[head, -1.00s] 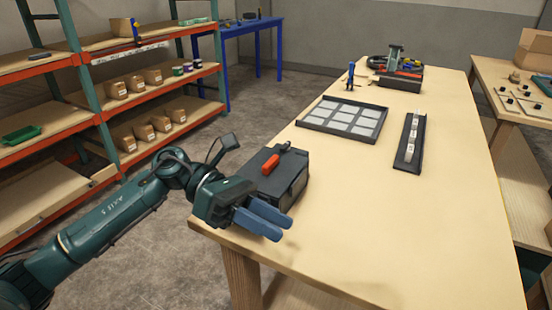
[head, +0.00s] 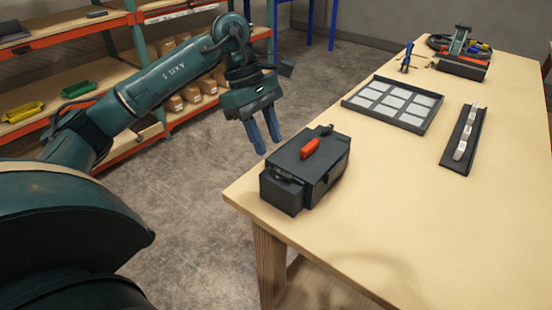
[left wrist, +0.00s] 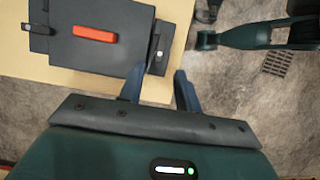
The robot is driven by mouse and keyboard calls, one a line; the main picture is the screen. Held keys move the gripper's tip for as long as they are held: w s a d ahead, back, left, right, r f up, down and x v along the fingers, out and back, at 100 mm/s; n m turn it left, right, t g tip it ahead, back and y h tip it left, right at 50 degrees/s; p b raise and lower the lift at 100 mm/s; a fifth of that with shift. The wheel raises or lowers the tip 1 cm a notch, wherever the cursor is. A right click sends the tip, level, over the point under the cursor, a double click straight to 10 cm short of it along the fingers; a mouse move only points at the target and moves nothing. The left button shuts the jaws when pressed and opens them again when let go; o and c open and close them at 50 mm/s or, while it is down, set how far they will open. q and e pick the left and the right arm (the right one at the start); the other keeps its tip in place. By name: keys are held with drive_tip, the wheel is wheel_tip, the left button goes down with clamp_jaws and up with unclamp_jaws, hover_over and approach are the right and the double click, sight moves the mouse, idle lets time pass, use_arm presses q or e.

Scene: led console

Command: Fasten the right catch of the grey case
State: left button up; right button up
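The grey case (head: 325,170) stands on the near left corner of the wooden table, with an orange handle (head: 310,148) on its lid. In the left wrist view the case (left wrist: 85,55) shows from above. A dark fitting (left wrist: 38,28) is at its left end, and a block with a small pale spot (left wrist: 158,56) is at its right end. I cannot tell which is the right catch or whether either is fastened. My left gripper (head: 268,148) is open and empty, pointing down beside the case's left side. Its fingers (left wrist: 159,90) look apart from the case. My right gripper is out of view.
A tray of pale cards (head: 432,118) and a narrow dark rack (head: 447,160) lie farther along the table (head: 400,220). Tools and a cable stand at the far end. Shelves (head: 25,85) with bins are at left. The table's front is clear.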

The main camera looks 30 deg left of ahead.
sight(278, 170)
use_arm(q)
drive_tip(key=x, duration=0.5)
drive_tip(key=shift+d+f, duration=0.2)
drive_tip(key=shift+f, duration=0.15)
drive_tip(key=shift+c, duration=0.4)
clamp_jaws()
